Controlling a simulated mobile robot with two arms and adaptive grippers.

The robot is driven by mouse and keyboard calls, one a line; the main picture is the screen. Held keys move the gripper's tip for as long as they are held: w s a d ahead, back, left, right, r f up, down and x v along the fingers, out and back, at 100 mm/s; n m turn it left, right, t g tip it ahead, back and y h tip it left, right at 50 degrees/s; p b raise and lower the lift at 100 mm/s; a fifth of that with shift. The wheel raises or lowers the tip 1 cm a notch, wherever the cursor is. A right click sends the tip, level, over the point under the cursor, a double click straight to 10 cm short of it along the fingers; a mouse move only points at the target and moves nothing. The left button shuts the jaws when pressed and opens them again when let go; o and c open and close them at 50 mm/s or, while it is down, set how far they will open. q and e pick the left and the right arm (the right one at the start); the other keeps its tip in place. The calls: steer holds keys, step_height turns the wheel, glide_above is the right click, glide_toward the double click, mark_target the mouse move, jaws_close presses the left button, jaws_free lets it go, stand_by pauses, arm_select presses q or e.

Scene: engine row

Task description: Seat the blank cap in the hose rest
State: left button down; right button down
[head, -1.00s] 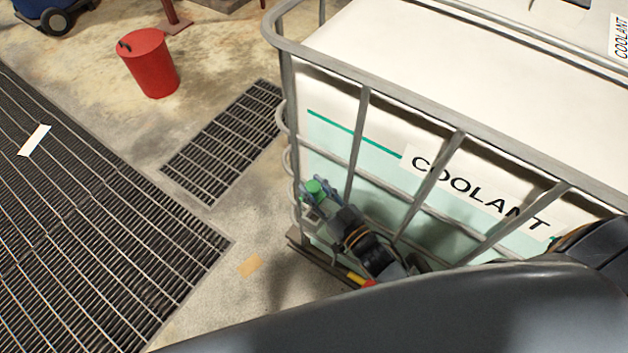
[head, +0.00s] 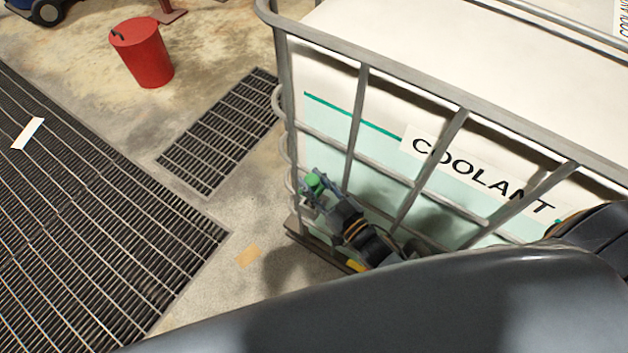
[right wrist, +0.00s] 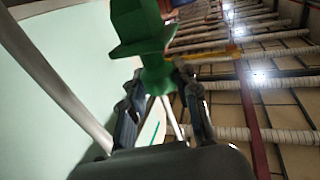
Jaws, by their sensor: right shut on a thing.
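The blank cap, a green flanged piece (right wrist: 150,40), fills the upper middle of the right wrist view. It also shows as a small green spot (head: 314,183) in the head view, in front of the lower left corner of the coolant tank's cage. My right gripper (head: 320,190) is shut on it, with one finger on each side in the right wrist view (right wrist: 160,85). I cannot make out the hose rest in either view. My left gripper is not in view.
A pale coolant tank in a grey bar cage (head: 362,120) stands close beside my right gripper. A red bin (head: 143,55) stands on the floor at the upper left. Floor gratings (head: 80,210) lie left. My dark arm link covers the lower right.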

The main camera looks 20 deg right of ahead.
steer(key=shift+f+b, duration=2.15)
steer(key=shift+f, duration=0.85)
steer(key=c, duration=0.9)
jaws_free()
steer(key=shift+r, duration=0.1)
step_height(320, 180, up, 10)
steer(key=shift+f, duration=0.1)
